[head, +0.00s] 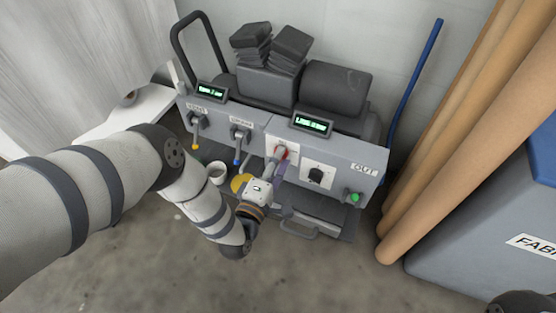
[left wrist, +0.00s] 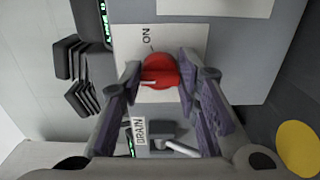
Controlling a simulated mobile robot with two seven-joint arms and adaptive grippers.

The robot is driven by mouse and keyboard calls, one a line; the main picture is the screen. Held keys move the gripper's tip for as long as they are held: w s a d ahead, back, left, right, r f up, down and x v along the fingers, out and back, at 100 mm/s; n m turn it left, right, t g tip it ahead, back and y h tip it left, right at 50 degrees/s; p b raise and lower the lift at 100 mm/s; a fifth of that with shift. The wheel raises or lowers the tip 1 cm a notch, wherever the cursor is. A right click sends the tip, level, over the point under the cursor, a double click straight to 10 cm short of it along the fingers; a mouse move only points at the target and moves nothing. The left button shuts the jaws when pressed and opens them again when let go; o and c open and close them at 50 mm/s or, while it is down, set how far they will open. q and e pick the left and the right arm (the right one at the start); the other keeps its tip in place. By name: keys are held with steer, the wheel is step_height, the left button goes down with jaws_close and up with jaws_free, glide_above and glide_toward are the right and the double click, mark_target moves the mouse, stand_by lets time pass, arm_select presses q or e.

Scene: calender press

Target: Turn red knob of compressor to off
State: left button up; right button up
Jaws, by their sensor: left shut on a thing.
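The red knob (head: 281,153) sits on a white plate on the front of the grey compressor (head: 330,150). In the left wrist view the red knob (left wrist: 161,70) lies between the two fingers, near their tips. The word ON is printed on the plate above it in that view. A pale mark on the knob points left in that view, not straight at ON. My left gripper (head: 276,170) reaches the panel from the front and is shut on the knob. No OFF label is readable.
A black knob (head: 316,175) and a green button (head: 354,197) are to the right on the panel. A white cup (head: 217,172) stands below. Tan rolls (head: 460,130) stand at the right. Open floor lies in front.

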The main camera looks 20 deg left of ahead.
arm_select(q)
steer(key=shift+d, duration=0.1)
stand_by(0.4)
steer(key=o, duration=1.2)
steer(key=shift+c, duration=0.2)
steer(key=shift+s, duration=0.15)
steer(key=s, duration=1.1)
steer(key=shift+s+a, duration=0.25)
steer(key=shift+s, duration=0.15)
